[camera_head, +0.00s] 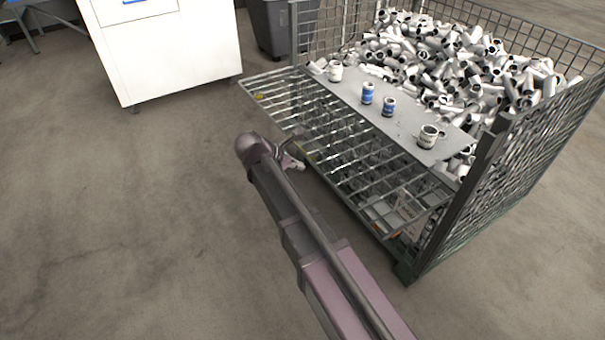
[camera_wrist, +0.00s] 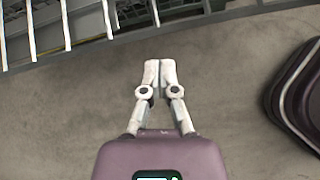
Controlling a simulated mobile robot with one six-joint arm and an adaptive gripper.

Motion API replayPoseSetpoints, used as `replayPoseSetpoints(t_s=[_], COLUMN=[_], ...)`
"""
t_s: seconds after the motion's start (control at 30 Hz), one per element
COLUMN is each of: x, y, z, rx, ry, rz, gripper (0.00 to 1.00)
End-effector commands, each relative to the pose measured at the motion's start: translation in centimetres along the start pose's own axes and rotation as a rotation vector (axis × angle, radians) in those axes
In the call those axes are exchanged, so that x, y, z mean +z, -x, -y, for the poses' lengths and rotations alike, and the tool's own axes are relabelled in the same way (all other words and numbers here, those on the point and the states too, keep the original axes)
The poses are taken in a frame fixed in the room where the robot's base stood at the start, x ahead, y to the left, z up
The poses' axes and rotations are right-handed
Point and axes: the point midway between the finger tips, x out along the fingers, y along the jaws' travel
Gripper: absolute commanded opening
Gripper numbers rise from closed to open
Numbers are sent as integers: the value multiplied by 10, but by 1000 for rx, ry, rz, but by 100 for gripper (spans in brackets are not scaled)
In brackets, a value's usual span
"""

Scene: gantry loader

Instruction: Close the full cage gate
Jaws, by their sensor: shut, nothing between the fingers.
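The full cage (camera_head: 482,190) is a grey wire-mesh crate on the right in the head view, filled with white pipe pieces (camera_head: 440,60). Its gate (camera_head: 268,88) is a barred panel that is folded down and sticks outward from the front of the cage. The gate's bars also show along the top of the wrist view (camera_wrist: 85,20). My gripper (camera_head: 298,163) is close to the gate's outer edge, partly hidden behind my arm in the head view. In the wrist view my gripper (camera_wrist: 159,66) is shut and empty, its fingertips over bare floor just short of the gate's edge.
A white cabinet (camera_head: 165,50) and a dark bin (camera_head: 275,30) stand behind. The floor at left is clear.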

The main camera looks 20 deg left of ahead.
Motion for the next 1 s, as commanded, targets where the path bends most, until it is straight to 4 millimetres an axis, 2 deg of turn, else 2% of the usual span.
replayPoseSetpoints(t_s=[0.03,0.23,0.73,1.0], x=[-17,-38,-40,-40], y=[2,17,20,8], z=[-7,-19,-20,-20], rx=[16,50,55,53], ry=[42,145,163,162], rz=[15,58,66,66], gripper=[0,0,0,0])
